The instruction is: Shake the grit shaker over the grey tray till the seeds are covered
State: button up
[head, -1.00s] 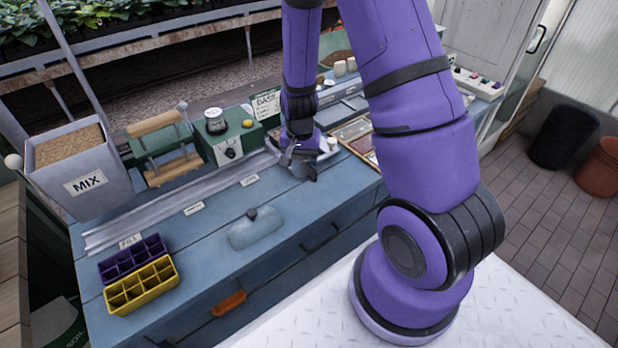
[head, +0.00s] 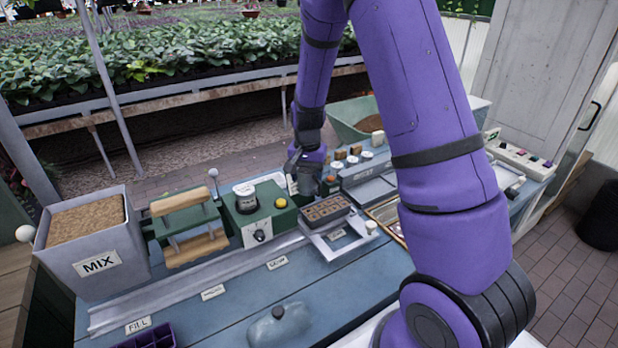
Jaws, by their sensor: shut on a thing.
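The grey tray (head: 327,208), dark grey with several soil-brown cells, sits on a pale stand at the bench's middle. Whether seeds or grit lie in the cells is too small to tell. I cannot make out whether this is the grit shaker. No other thing shows clearly as the shaker.
A MIX bin (head: 95,240), a roller device (head: 187,228) and a green box (head: 252,210) stand left. White-topped items (head: 352,160) stand behind right of the tray. A grey-blue lidded piece (head: 278,326) lies in front. The bench between is mostly clear.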

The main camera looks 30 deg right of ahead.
aim_at(308, 188)
jog(key=shift+f, duration=2.4)
jog(key=shift+s+d, duration=0.1)
jog(key=shift+d, duration=6.9)
